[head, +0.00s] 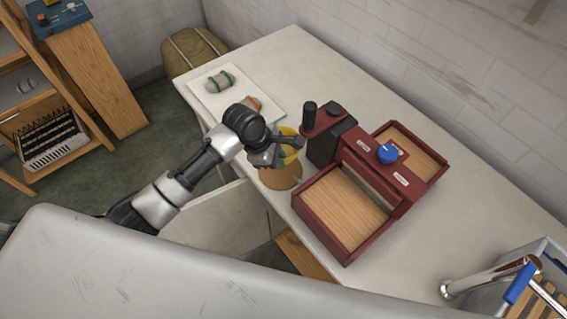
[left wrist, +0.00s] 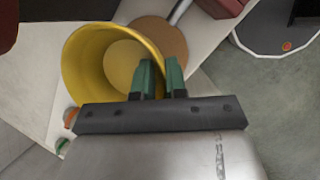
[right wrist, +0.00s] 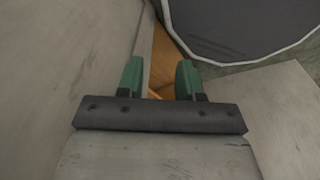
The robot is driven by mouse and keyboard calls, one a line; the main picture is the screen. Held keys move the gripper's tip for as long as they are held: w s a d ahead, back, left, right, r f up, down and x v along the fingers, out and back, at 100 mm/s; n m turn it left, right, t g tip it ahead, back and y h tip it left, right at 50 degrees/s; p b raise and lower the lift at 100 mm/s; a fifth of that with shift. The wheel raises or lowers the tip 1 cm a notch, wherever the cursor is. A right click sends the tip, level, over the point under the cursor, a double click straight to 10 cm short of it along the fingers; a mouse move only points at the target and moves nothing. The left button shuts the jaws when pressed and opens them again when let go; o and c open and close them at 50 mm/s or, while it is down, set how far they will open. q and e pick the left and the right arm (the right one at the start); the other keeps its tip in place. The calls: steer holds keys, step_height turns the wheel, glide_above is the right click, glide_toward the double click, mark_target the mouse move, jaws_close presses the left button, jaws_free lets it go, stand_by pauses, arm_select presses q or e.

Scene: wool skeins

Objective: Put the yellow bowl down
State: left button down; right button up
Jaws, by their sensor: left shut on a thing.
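My left gripper (head: 291,148) is shut on the rim of the yellow bowl (head: 287,156) at the near edge of the white table (head: 292,62). In the left wrist view the empty bowl (left wrist: 88,62) opens toward the camera, one green finger inside its wall and one outside. A round brown disc (head: 281,178) lies just below the bowl in the head view, partly covered. I cannot tell how far the bowl is above the table. My right gripper (right wrist: 158,80) shows only in its own wrist view, open and empty.
A dark red winder with wooden trays (head: 347,206) stands right of the bowl. A white mat (head: 229,109) holds a grey skein with green bands (head: 219,80) and an orange-brown one (head: 253,102). A crate with a blue handle (head: 521,283) is at the lower right. The table's far side is clear.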

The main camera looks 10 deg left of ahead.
arm_select(q)
steer(key=f, duration=0.1)
steer(key=s+f, duration=0.1)
steer(key=f, duration=0.1)
steer(key=shift+a, duration=0.15)
steer(key=shift+w+f, duration=0.15)
steer(key=shift+f, duration=2.2)
steer(key=shift+f, duration=0.1)
steer(key=c, duration=1.2)
jaws_free()
steer(key=shift+o, duration=0.2)
steer(key=v, duration=1.2)
